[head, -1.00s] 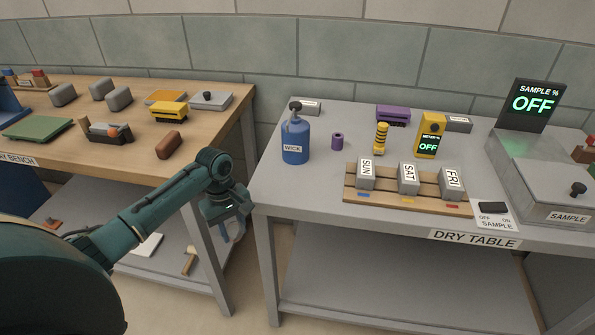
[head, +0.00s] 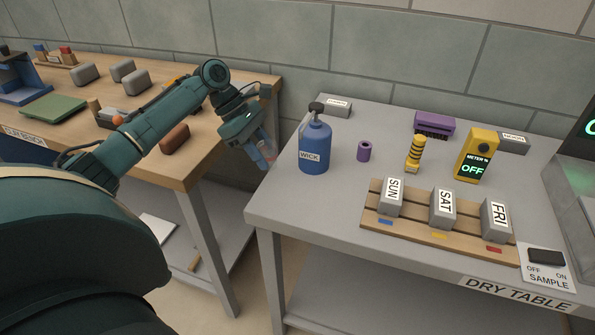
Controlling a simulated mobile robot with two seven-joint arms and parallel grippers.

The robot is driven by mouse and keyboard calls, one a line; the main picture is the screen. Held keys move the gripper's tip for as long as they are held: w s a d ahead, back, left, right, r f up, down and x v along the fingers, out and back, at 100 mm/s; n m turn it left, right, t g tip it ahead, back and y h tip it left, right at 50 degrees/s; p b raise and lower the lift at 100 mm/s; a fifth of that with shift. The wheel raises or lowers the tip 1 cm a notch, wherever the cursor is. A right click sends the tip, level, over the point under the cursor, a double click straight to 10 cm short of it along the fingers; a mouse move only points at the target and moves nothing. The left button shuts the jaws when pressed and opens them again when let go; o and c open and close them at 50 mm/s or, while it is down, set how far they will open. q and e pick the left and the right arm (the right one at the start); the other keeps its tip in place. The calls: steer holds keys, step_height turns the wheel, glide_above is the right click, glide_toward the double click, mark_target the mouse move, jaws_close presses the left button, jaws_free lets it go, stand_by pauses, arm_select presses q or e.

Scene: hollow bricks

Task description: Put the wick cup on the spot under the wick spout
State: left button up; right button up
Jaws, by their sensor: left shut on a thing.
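The blue WICK bottle (head: 314,148) stands upright near the left end of the dry table, with a dark pump top. I cannot make out a marked spot under the spout. My right gripper is not in view.
On the dry table (head: 283,215) are a small purple cylinder (head: 364,151), a yellow striped piece (head: 415,153), the yellow meter reading OFF (head: 475,155), a purple brush (head: 434,123) and a wooden rack (head: 440,229) with SUN, SAT and FRI bricks. The table's front left corner is clear.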

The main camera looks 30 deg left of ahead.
arm_select(q)
steer(key=d, duration=0.2)
steer(key=w+d, duration=0.1)
steer(key=d, duration=0.4)
steer(key=shift+w+d, duration=0.3)
steer(key=shift+w, duration=0.1)
step_height(320, 180, down, 4)
steer(key=shift+r, duration=0.2)
steer(key=shift+f+p, duration=0.55)
steer(key=shift+p, duration=0.1)
steer(key=o, duration=1)
